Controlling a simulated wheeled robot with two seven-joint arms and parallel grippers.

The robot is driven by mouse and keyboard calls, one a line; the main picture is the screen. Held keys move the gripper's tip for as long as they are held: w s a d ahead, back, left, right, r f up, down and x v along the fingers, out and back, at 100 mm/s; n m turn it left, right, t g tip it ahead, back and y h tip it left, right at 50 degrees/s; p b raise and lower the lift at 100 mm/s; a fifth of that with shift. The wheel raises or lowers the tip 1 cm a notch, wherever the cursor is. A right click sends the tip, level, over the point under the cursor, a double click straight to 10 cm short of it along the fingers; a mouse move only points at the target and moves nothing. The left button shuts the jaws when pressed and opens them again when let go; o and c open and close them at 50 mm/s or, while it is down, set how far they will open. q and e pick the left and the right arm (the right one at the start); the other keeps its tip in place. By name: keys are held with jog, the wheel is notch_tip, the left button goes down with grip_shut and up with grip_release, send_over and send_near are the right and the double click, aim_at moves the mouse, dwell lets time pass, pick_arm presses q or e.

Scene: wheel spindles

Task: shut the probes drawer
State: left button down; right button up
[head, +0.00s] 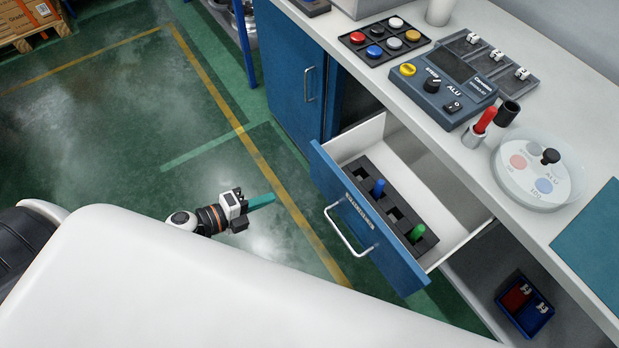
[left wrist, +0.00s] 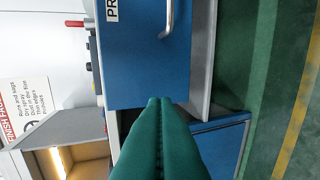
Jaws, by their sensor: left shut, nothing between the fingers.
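The probes drawer (head: 395,262) is pulled out from under the counter. It has a blue front, a silver bar handle (head: 347,238) and a white label. Inside, a black rack (head: 395,212) holds a blue probe (head: 378,187) and a green probe (head: 417,232); other slots are empty. My left gripper (head: 273,198) is shut and empty, out in front of the drawer and apart from it in the head view. In the left wrist view, its green fingers (left wrist: 159,102) point toward the blue drawer front (left wrist: 145,60), with the handle (left wrist: 168,18) at the top. My right gripper is not in view.
The counter holds a control unit (head: 446,90), a button tray (head: 384,40), a red-handled tool (head: 485,120) and a clear round container (head: 539,170). A blue cabinet door (head: 290,75) stands beside the drawer. A blue bin (head: 525,305) sits below. Floor before the drawer is clear.

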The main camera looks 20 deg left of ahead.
aim_at(320, 176)
pick_arm(q)
jog(key=x, duration=0.4)
jog(key=p+x, duration=0.1)
jog(key=x, duration=0.4)
jog(key=r+p+x, duration=0.1)
jog(key=x, duration=0.3)
jog(key=shift+w+d, duration=0.15)
jog(key=shift+w, duration=0.2)
jog(key=shift+f, duration=0.1)
